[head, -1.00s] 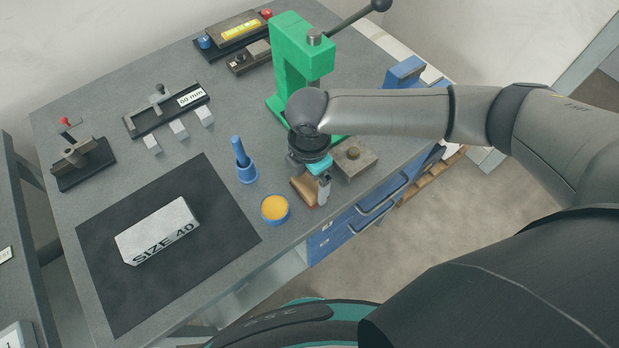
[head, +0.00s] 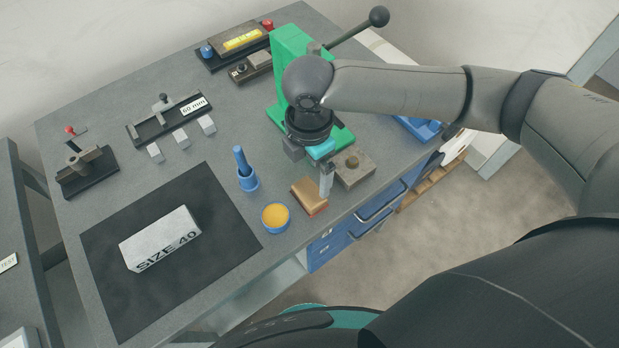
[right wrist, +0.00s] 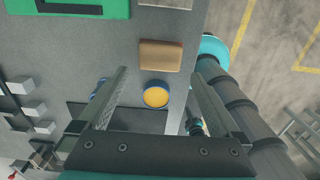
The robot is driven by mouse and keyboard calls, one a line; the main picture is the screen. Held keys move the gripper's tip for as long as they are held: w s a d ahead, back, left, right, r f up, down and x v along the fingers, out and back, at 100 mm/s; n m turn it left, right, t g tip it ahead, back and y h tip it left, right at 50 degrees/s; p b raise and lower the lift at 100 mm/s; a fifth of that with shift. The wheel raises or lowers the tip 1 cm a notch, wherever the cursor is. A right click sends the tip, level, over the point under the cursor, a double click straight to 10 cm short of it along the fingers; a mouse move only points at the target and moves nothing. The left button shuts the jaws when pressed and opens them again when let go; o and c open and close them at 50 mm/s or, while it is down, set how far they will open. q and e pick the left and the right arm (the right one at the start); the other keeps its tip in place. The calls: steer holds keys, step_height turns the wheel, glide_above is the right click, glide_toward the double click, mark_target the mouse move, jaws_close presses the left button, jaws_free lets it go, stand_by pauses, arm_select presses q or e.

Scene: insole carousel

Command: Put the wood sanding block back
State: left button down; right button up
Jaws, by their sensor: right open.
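The wood sanding block (head: 309,196), tan with a reddish lower edge, lies on the grey bench near its front edge. It is right of the tin of yellow-orange paste (head: 275,217). It also shows in the right wrist view (right wrist: 161,56), with the tin (right wrist: 156,95) beside it. My right gripper (head: 318,178) is above the block, and one finger hides a little of it. In the right wrist view its fingers (right wrist: 164,68) are spread apart with nothing between them, on either side of the block's line. My left gripper is not in view.
A green press (head: 290,65) with a long lever stands behind my right gripper. A metal plate with a round knob (head: 352,168) is close right of the block. A blue tool in a holder (head: 246,172) and a SIZE 40 block (head: 160,240) on a black mat (head: 115,300) are left.

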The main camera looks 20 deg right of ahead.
step_height(320, 180, up, 4)
steer(key=shift+r, duration=0.1)
stand_by(0.6)
